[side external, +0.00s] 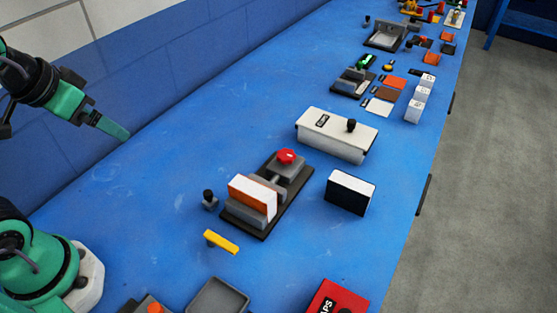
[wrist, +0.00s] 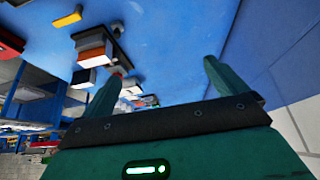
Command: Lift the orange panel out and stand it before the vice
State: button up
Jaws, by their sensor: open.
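The orange panel (side external: 252,193), with a pale edge, stands upright between the grey jaws of the vice (side external: 262,226). The vice has a red knob (side external: 287,156) and a dark base. My gripper (side external: 118,132) is at the upper left in the side view, well away from the vice and above the blue table. In the wrist view its two fingers stand wide apart and my gripper (wrist: 160,70) is empty. The panel (wrist: 93,54) also shows small at the upper left there. Its lower part is hidden by the jaws.
A black-and-white block (side external: 349,192) stands right of the vice and a long pale box (side external: 336,134) behind it. A grey tray (side external: 216,298) and red box (side external: 337,299) are nearer.

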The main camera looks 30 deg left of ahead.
jog(key=shift+w, duration=0.1)
jog(key=g, duration=0.5)
send_over(251, 188)
jog(key=f, duration=1.3)
jog(key=shift+a+f, duration=0.15)
jog(key=shift+a, duration=0.15)
jog(key=shift+d+f+g, duration=0.3)
jog(key=shift+f, duration=1.25)
jog(key=shift+f, duration=0.1)
